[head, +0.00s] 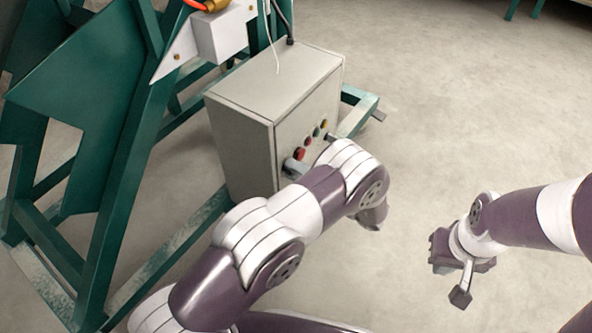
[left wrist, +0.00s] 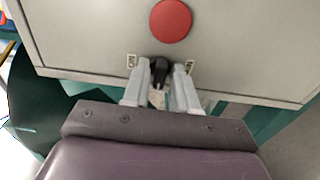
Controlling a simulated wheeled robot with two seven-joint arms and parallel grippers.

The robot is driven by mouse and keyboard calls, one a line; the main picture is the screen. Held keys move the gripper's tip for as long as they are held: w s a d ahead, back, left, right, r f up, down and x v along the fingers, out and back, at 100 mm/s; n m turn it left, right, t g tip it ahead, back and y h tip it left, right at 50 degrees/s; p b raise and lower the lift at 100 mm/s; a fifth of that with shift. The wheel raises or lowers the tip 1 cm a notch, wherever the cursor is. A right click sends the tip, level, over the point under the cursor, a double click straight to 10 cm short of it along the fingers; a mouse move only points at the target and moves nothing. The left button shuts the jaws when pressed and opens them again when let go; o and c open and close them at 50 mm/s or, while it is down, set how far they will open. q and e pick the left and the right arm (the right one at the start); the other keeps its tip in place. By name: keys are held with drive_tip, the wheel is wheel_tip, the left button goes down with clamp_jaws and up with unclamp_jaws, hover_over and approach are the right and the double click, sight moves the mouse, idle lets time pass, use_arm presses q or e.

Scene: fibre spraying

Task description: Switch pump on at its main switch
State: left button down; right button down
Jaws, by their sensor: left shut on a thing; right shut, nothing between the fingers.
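The pump's main switch, a small black rotary knob (left wrist: 159,68), sits on the grey control box (head: 262,105) below a large red button (left wrist: 171,20). It has a small label on each side. My left gripper (left wrist: 160,78) is shut on this knob, one finger on either side, in the left wrist view. In the head view the left gripper and the knob are mostly hidden by my left arm, near the box's front face. My right gripper (head: 461,294) is shut and empty, in the air right of the box.
Several small coloured buttons (head: 316,132) run along the box front. A green steel frame (head: 130,170) stands left of and behind the box. A white unit (head: 219,35) with an orange hose sits above. The concrete floor (head: 460,120) to the right is clear.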

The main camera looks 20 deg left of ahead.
use_arm(q)
drive_tip(key=m+p, duration=0.6)
drive_tip(key=m, duration=1.1)
drive_tip(key=shift+m, duration=0.5)
idle(0.4)
drive_tip(key=c, duration=1.2)
unclamp_jaws()
drive_tip(key=shift+o, duration=0.2)
